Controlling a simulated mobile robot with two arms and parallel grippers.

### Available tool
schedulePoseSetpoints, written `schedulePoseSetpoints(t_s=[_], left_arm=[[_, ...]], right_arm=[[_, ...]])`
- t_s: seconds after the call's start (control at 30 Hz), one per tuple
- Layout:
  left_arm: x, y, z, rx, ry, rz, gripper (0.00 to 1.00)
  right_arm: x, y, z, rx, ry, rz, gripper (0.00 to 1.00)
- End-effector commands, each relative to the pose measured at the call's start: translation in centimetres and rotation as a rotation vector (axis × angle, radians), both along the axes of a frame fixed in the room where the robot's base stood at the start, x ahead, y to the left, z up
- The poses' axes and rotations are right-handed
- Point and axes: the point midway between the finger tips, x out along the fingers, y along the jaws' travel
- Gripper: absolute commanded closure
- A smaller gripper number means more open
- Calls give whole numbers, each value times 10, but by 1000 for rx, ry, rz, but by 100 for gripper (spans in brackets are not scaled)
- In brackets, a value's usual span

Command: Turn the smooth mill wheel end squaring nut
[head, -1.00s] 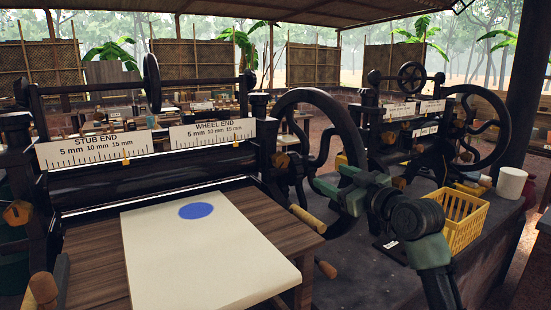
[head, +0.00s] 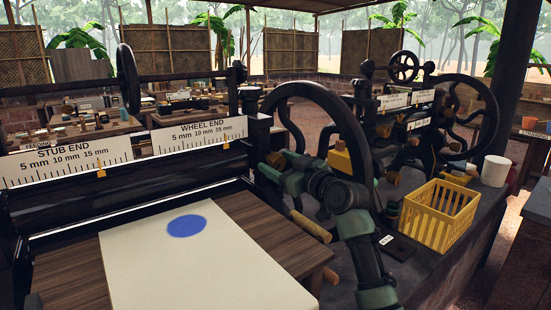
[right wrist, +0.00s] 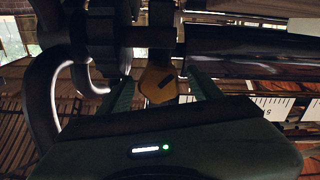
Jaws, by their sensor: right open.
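The near mill's wheel end squaring nut is an orange-brown hex nut (head: 275,160) on the right-hand post, below the wheel end scale (head: 200,133). In the right wrist view the nut (right wrist: 158,85) shows between my two fingers, with a dark mark on its face. My right gripper (head: 279,168) is open at the nut, one finger on each side. I cannot tell whether a finger touches it. The mill's large black handwheel (head: 345,122) stands just right of the gripper. My left gripper is not in view.
A cream sheet with a blue disc (head: 187,226) lies on the wooden bed (head: 255,223). A wooden handle (head: 310,227) sticks out below my right gripper. A yellow basket (head: 438,215), a white container (head: 495,170) and a second mill (head: 420,110) stand to the right.

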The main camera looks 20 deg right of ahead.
Motion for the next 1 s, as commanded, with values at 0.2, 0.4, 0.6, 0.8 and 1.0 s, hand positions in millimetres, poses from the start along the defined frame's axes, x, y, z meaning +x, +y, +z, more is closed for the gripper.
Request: schedulePoseSetpoints(t_s=[0.2,0.4,0.6,0.8,1.0], left_arm=[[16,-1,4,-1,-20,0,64],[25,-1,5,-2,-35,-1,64],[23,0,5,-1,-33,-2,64],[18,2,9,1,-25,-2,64],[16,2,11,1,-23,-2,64]], right_arm=[[11,4,0,-1,0,0,35],[11,4,0,-2,-1,0,35],[11,4,0,-2,-1,0,88],[11,4,1,51,20,-1,97],[11,4,0,120,42,-1,97]])
